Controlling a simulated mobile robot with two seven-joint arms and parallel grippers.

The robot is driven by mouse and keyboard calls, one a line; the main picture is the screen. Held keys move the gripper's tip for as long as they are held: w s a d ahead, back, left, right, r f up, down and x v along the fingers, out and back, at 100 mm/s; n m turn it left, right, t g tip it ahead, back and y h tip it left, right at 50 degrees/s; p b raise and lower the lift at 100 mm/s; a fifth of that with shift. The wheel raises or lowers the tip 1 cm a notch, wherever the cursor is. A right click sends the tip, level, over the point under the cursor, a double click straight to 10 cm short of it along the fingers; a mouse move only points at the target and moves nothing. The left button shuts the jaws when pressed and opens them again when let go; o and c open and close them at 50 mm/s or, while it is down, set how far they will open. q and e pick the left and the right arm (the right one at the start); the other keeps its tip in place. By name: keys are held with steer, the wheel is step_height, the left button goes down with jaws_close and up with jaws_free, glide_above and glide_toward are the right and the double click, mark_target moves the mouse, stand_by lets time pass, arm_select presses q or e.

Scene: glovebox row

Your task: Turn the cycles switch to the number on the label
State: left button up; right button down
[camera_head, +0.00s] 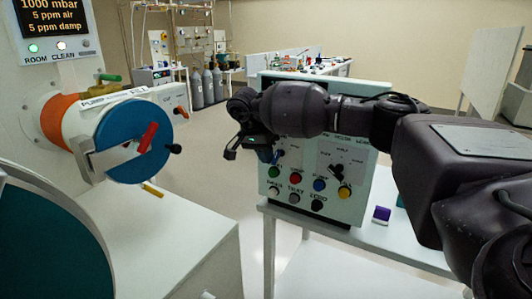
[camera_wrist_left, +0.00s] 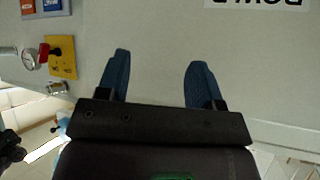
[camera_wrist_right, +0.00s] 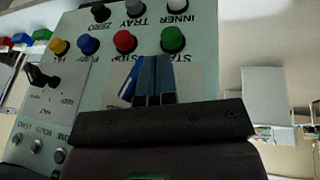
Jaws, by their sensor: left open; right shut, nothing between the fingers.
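The pale green control panel (camera_head: 357,204) stands right of centre in the head view. Its lettering is too small to read surely, so I cannot tell which switch is the cycles one or read the label's number. A black rotary switch (camera_head: 336,171) sits on its right part, also in the right wrist view (camera_wrist_right: 40,77). A blue-handled switch (camera_head: 279,156) sits further left, also in the right wrist view (camera_wrist_right: 127,91). My right gripper (camera_head: 232,154) is shut and empty, its fingers (camera_wrist_right: 155,72) close to that blue handle; contact is unclear. My left gripper (camera_wrist_left: 158,72) is open and empty.
Several coloured push buttons, including a red one (camera_head: 295,179), line the panel's lower part. A purple block (camera_head: 381,214) lies on the white table right of it. A blue round port cover (camera_head: 135,141) with a red handle is at left. Open floor lies between.

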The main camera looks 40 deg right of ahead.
arm_select(q)
steer(key=shift+w+r+p, duration=0.3)
steer(key=shift+w+r, duration=0.25)
steer(key=shift+r, duration=0.2)
arm_select(e)
steer(key=shift+r, duration=0.9)
